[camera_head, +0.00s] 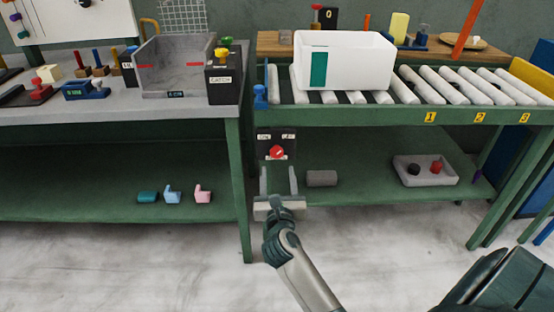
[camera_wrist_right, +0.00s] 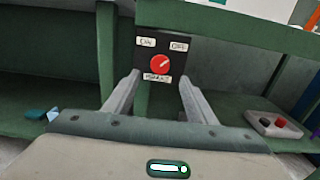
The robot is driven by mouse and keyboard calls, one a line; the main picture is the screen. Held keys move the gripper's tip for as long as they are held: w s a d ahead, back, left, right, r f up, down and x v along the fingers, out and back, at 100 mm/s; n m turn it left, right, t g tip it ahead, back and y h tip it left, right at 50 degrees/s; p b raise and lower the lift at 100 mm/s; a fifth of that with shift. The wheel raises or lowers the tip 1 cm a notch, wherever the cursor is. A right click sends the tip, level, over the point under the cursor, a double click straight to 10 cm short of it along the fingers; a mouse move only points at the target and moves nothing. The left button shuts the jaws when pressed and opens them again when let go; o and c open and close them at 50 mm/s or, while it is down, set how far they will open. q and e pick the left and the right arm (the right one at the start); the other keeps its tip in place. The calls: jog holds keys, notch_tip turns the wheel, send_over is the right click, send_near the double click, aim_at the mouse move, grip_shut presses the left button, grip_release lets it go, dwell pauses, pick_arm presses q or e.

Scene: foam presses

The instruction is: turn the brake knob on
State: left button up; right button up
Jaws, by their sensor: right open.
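The red brake knob (camera_head: 277,152) sits on a black panel (camera_head: 263,143) on the green leg at the left end of the roller bench. In the right wrist view the knob (camera_wrist_right: 159,64) is round, with a pale mark that seems to point up and right. A label reading ON is at its upper left, one that looks like OFF at its upper right, and another label is below. My right gripper (camera_head: 278,178) is open and empty, just below and in front of the panel. Its fingers (camera_wrist_right: 158,84) stand wide on either side of the knob, apart from it. My left gripper is not seen.
A white bin (camera_head: 345,75) stands on the rollers (camera_head: 440,86) above. A blue knob (camera_head: 260,96) is on the bench corner above the panel. On the lower shelf are a grey cylinder (camera_head: 321,178) and a pale tray (camera_head: 425,179). The left table's leg (camera_head: 239,190) stands nearby.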

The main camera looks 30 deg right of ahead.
aim_at(277, 154)
jog(key=x, duration=0.7)
jog(key=shift+w+d, duration=0.25)
jog(key=shift+w, duration=0.05)
jog(key=c, duration=1)
